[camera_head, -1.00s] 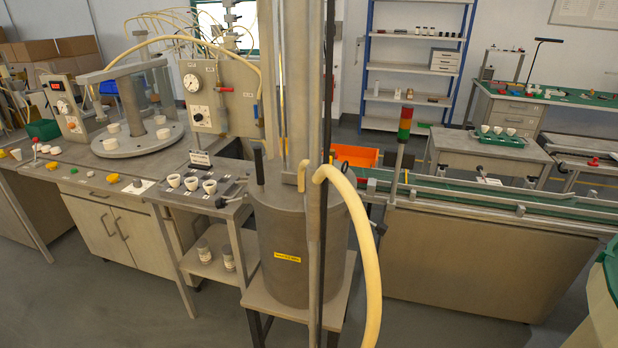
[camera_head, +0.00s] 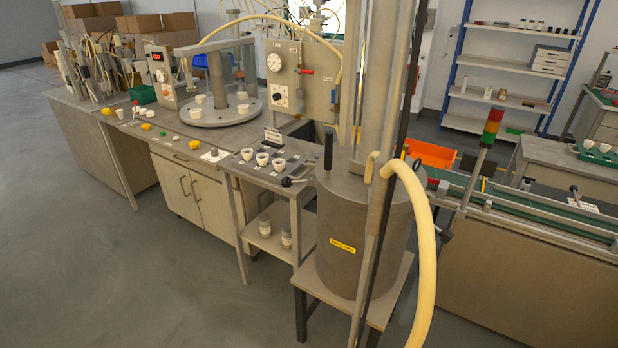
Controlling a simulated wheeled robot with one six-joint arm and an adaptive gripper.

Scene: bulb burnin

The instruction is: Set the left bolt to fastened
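I cannot tell for sure which part is the left bolt. A grey metal drum (camera_head: 345,235) with a yellow label stands on a low stand right of centre. A dark upright handle (camera_head: 328,150) rises from the left of its lid. A short rod with a dark knob (camera_head: 287,182) sticks out to the left near the drum's upper rim. Whether either one is fastened cannot be told at this size. The lid's right side is partly hidden by a metal column (camera_head: 388,110) and a thick cream hose (camera_head: 425,250). My gripper is not in view.
A small table with white cups (camera_head: 262,159) adjoins the drum's left. A long workbench (camera_head: 165,140) with a round fixture (camera_head: 222,112) and gauges stands behind. A green conveyor (camera_head: 530,206) with a signal tower (camera_head: 490,128) runs right. The floor (camera_head: 120,260) at front left is clear.

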